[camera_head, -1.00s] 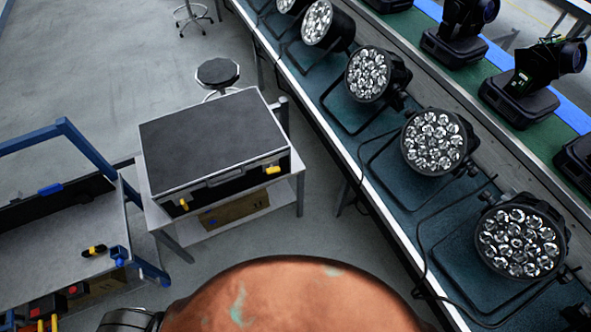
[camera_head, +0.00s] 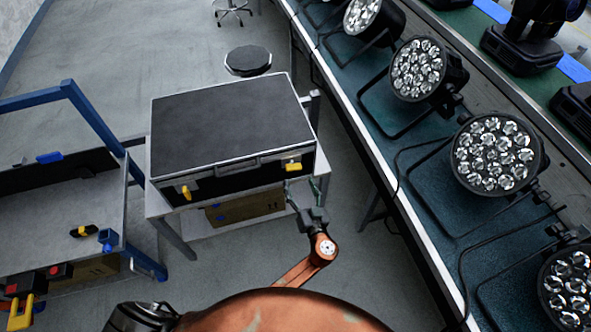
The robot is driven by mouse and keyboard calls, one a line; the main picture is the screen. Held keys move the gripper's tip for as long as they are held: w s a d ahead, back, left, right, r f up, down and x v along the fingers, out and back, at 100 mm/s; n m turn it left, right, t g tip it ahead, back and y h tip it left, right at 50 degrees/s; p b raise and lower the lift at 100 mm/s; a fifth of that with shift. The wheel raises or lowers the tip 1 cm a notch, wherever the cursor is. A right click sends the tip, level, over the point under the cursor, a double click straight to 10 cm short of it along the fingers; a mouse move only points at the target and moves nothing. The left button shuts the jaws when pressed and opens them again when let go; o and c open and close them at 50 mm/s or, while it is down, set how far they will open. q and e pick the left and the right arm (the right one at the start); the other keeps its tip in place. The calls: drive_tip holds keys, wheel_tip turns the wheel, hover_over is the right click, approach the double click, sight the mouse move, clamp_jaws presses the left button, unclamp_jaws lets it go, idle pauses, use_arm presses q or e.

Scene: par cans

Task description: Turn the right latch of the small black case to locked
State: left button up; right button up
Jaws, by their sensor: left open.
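The small black case (camera_head: 225,125) lies shut on a small table, with its metal-edged front facing me. The yellow right latch (camera_head: 293,167) is on the right of its front face and lies about level. The yellow left latch (camera_head: 186,191) points more downward. A handle (camera_head: 238,166) sits between them. My left gripper (camera_head: 303,187) is open and empty, its two fingers spread just below and in front of the right latch. I see no contact with the latch. My right gripper is not in view.
The table (camera_head: 170,210) has a cardboard box (camera_head: 245,208) on its lower shelf. A blue-framed workbench (camera_head: 60,225) stands at the left. A long bench with several par cans (camera_head: 495,153) runs along the right. A round stool (camera_head: 247,60) stands behind the case.

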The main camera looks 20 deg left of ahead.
sight(295, 170)
use_arm(q)
drive_tip(key=x, duration=0.6)
drive_tip(key=shift+w+a+r, duration=0.15)
drive_tip(key=shift+w+r, duration=0.15)
drive_tip(key=shift+w, duration=0.05)
drive_tip(key=shift+w+a, duration=0.25)
drive_tip(key=shift+w, duration=0.05)
drive_tip(key=c, duration=1.2)
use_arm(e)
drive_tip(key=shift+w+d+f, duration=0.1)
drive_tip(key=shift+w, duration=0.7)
